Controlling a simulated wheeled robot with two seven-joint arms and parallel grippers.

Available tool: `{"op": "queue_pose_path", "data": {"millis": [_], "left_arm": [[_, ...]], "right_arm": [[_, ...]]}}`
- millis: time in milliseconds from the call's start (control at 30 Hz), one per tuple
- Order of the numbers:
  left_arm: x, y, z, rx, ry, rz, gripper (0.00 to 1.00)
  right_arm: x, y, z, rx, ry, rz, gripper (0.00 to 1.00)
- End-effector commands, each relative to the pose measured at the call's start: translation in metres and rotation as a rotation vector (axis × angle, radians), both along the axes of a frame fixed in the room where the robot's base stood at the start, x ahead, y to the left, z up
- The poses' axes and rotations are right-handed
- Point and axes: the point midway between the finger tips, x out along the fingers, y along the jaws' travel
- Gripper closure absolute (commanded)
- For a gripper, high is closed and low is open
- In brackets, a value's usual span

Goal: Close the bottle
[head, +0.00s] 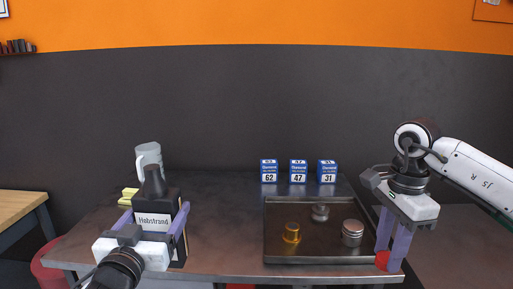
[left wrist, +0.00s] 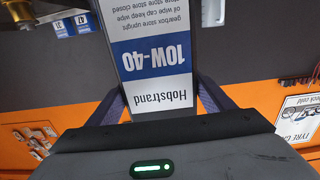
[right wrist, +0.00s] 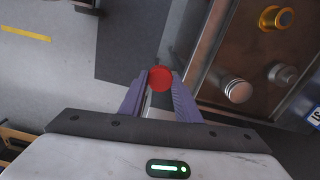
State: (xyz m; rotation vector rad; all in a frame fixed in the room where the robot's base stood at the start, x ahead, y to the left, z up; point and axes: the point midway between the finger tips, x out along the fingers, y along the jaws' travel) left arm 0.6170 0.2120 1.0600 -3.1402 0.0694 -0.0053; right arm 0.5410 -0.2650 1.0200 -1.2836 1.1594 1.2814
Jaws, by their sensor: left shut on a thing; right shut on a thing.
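A dark bottle (head: 170,204) with a white label reading Hobstrand stands upright on the table at the left. My left gripper (head: 156,226) is shut on its sides, and the label 10W-40 (left wrist: 155,58) shows between the fingers in the left wrist view. The bottle's spout tapers upward; whether its mouth is open I cannot tell. My right gripper (head: 391,256) is shut on a red cap (right wrist: 160,78), which also shows at the fingertips in the head view (head: 382,260). The cap is near the table's front right edge, far from the bottle.
A dark tray (head: 280,252) holds a gold cap (head: 291,233), a small grey cap (head: 320,212) and a ribbed silver cap (head: 352,233). Blue boxes (head: 298,171) stand behind it. A pale jug (head: 148,157) and yellow items (head: 128,197) are behind the bottle. Table between bottle and tray is clear.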

Motion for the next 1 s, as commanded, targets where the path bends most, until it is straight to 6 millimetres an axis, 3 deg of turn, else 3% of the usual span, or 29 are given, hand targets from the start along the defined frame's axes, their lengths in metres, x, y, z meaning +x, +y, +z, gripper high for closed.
{"op": "queue_pose_path", "data": {"millis": [100, 300, 600, 800, 900, 1000], "left_arm": [[-0.038, -0.003, -0.014, -0.006, -0.002, 0.006, 0.77], [-0.094, -0.004, -0.037, -0.005, -0.002, 0.022, 0.77], [-0.156, -0.006, -0.061, -0.004, -0.003, 0.040, 0.77], [-0.182, -0.007, -0.072, -0.003, -0.003, 0.047, 0.77], [-0.180, -0.008, -0.069, 0.004, -0.011, 0.041, 0.77], [-0.180, -0.007, -0.070, -0.001, -0.009, 0.043, 0.77]], "right_arm": [[0.000, 0.000, 0.000, 0.000, 0.000, 0.000, 0.91], [0.000, 0.000, 0.000, 0.000, 0.000, 0.000, 0.91], [0.000, 0.000, 0.000, 0.000, 0.000, 0.000, 0.91], [0.000, 0.000, 0.000, 0.000, 0.000, 0.000, 0.91], [-0.002, 0.001, -0.001, -0.001, 0.001, 0.015, 0.91], [-0.015, 0.008, -0.009, -0.006, -0.002, 0.168, 0.91]]}}
